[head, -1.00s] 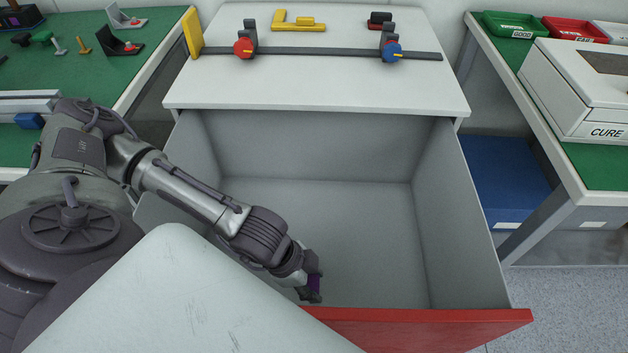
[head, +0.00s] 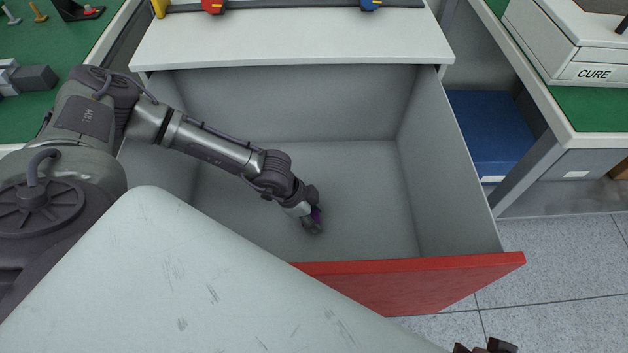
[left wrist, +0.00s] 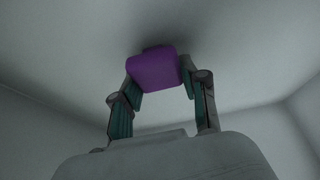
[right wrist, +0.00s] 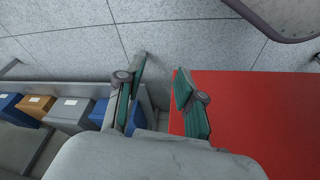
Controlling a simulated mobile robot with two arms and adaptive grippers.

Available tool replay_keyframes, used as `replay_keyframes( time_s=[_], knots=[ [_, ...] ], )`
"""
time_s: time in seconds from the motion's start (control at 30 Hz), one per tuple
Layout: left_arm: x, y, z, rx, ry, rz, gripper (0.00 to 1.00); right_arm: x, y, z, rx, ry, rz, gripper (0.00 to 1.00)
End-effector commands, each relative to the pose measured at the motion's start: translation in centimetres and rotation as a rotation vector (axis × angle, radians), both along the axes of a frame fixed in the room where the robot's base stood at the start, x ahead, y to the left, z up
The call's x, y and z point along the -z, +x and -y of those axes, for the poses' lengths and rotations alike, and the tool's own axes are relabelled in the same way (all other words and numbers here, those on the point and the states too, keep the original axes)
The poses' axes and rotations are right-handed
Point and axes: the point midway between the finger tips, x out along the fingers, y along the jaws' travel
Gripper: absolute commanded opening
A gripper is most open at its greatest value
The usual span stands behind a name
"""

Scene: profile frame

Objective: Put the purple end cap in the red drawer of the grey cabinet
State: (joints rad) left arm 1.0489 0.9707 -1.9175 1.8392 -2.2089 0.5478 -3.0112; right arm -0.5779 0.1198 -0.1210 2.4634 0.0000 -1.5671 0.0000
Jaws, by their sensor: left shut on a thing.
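The red drawer (head: 420,278) of the grey cabinet (head: 290,42) is pulled open, and its grey inside looks bare apart from my arm. My left gripper (head: 313,226) is inside the drawer, near its front. It is shut on the purple end cap (left wrist: 155,70), which shows between the fingers in the left wrist view and as a small purple patch in the head view (head: 316,214). I cannot tell whether the cap touches the drawer floor. My right gripper (right wrist: 158,90) is open and empty, outside the drawer beside the red front (right wrist: 265,125).
A green-topped bench (head: 50,45) stands at the left. At the right is another bench with a white CURE box (head: 570,45), and a blue bin (head: 490,135) under it. The right wrist view shows several bins (right wrist: 70,112). Floor at the right is clear.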

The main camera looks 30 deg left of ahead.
Motion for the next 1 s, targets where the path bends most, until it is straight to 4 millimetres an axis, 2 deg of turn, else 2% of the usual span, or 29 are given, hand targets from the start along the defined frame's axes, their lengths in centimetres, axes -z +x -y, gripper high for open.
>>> replay_keyframes(
  time_s=[0.13,0.43,0.47,0.6,0.87,1.0],
  knots=[
    [0.4,0.1,0.0,0.001,-0.001,0.002,0.11,-0.4,-0.2,0.0,0.0,-0.001,0.001,0.37],
    [0.9,0.0,0.0,0.001,0.0,0.002,0.11,0.0,-0.2,0.0,0.0,-0.001,0.001,0.37],
    [0.7,0.0,0.0,0.001,-0.001,0.002,0.49,-0.1,-0.2,0.0,0.0,-0.001,0.0,0.37],
    [0.7,0.0,0.0,0.001,0.0,0.002,0.69,-0.2,-0.2,0.0,0.0,-0.001,0.0,0.37],
    [0.6,0.0,0.0,0.001,0.0,0.002,0.69,-0.2,-0.2,0.0,0.0,-0.001,0.0,0.37],
    [-0.2,0.0,-0.2,0.0,0.0,0.002,0.69,-0.6,-0.1,0.0,0.0,0.001,0.004,0.37]
  ],
)
